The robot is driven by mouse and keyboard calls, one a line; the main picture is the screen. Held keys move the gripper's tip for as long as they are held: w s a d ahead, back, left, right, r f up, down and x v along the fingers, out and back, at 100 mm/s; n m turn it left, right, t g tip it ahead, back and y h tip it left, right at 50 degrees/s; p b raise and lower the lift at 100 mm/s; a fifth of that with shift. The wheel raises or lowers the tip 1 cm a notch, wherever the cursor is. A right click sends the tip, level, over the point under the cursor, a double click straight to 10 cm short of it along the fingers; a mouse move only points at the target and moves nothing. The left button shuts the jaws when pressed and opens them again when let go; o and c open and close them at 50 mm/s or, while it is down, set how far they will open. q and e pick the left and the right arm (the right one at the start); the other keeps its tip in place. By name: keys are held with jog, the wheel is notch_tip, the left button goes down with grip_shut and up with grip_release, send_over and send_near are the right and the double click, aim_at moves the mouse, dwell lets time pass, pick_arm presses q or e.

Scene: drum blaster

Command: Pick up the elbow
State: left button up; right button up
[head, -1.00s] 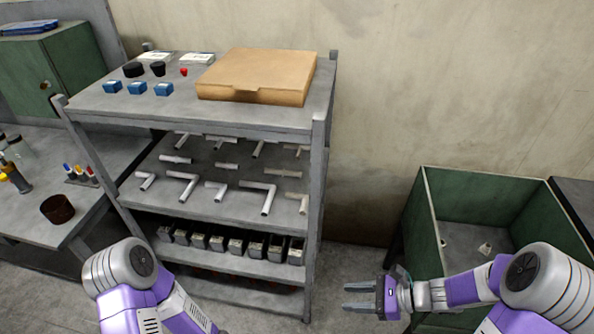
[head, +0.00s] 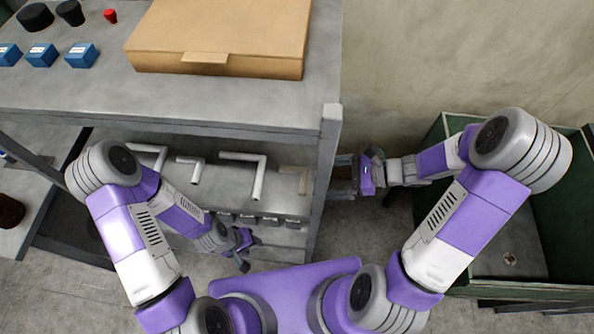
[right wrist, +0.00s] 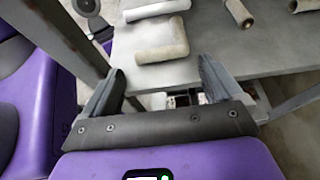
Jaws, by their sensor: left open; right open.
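Several elbows lie on the middle shelf: a beige elbow (head: 302,182) at its right end, a white elbow (head: 258,178) beside it, and a smaller white elbow (head: 196,172) farther left. My right gripper (head: 342,174) is open and empty, just right of the shelf's right post, pointing left. In the right wrist view its open fingers (right wrist: 160,66) point toward the beige elbow (right wrist: 163,52), which lies just beyond the tips, apart from them. My left gripper (head: 247,252) is open and empty, low in front of the shelves. My left arm hides part of the middle shelf.
The grey shelf unit's right post (head: 328,150) stands close to my right gripper. A cardboard box (head: 220,40) sits on the top shelf beside blue boxes (head: 42,54). A green bin (head: 560,250) stands at the right. Small dark bins (head: 270,220) line the shelf below.

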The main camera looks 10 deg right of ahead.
aim_at(304, 179)
jog(key=shift+o, duration=0.4)
jog(key=b+x, duration=0.2)
jog(key=x, duration=0.4)
jog(key=shift+w+a, duration=0.2)
jog(key=shift+a, duration=0.1)
jog(key=shift+c, duration=0.2)
jog(key=c, duration=0.8)
jog(key=shift+o, duration=0.2)
jog(key=shift+r, duration=0.2)
